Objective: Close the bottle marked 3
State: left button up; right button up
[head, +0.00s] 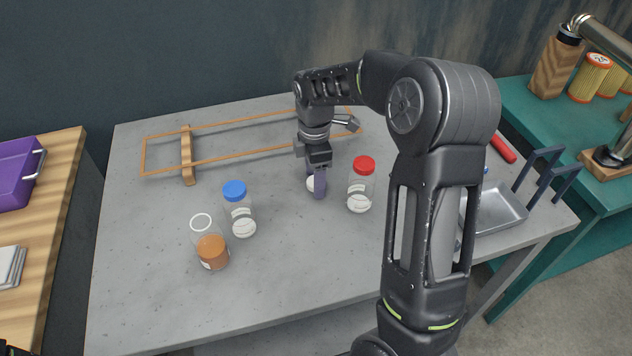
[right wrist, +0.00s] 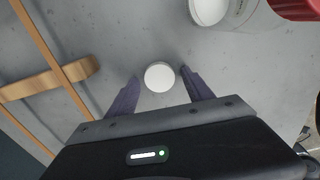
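An open clear bottle (head: 209,246) with brown-orange contents stands upright at the table's left front, its rim bare. Its label is too small to read. A round white cap (right wrist: 159,76) lies on the table; in the head view the cap (head: 311,184) is partly hidden by my right gripper (head: 318,190). My right gripper points down, its purple fingers (right wrist: 160,76) apart on either side of the cap, with small gaps. A blue-lidded bottle (head: 239,212) stands beside the open bottle. A red-lidded bottle (head: 360,188) stands right of my gripper.
A wooden frame (head: 187,158) lies along the table's back. A metal tray (head: 497,212), a dark rack and a red-handled tool (head: 502,148) are at the right, partly behind my right arm. The table's front middle is clear.

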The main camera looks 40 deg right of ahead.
jog(key=c, duration=1.1)
jog(key=shift+r, duration=0.1)
notch_tip(320, 180, up, 10)
jog(key=shift+f+b, duration=0.1)
jog(key=shift+b, duration=0.25)
